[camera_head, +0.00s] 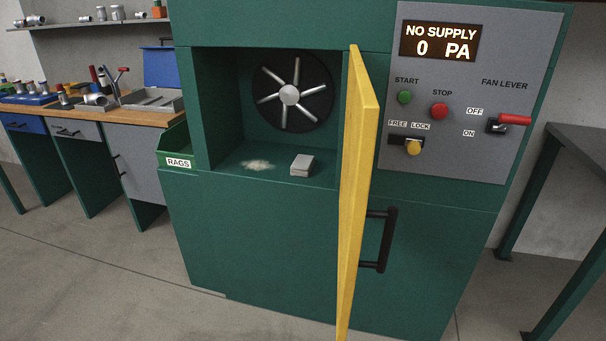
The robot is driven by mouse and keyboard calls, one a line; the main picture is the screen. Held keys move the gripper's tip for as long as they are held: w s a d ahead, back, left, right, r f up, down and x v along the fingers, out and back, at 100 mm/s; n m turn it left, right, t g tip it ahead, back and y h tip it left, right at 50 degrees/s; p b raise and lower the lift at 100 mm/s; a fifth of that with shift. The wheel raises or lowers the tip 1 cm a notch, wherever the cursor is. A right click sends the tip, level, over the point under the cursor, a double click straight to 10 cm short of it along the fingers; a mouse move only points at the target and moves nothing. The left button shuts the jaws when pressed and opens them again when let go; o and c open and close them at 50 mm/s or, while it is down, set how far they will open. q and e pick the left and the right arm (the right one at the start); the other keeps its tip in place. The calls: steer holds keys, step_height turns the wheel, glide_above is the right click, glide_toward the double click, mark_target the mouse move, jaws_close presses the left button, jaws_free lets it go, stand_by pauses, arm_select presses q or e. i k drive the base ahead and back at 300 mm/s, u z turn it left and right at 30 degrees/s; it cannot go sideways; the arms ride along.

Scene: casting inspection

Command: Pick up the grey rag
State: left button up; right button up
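A small grey folded block (302,165), which looks like the grey rag, lies on the floor of the open chamber in the green cabinet (260,250). It sits right of a pale dusty patch (258,165) and below the fan (290,92). A green bin labelled RAGS (178,160) is fixed to the cabinet's left side; its contents are hidden. Neither of my grippers is in view.
The yellow door (357,200) stands open, sticking out at the chamber's right edge. A control panel (460,90) with a lit display is at the right. A workbench (130,116) with tools stands left, and a dark table (580,150) right. The floor in front is clear.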

mark_target(302, 165)
steer(key=u, duration=1.5)
steer(key=i, duration=1.5)
steer(key=z, duration=0.6)
steer(key=i, duration=1.05)
steer(key=z, duration=1)
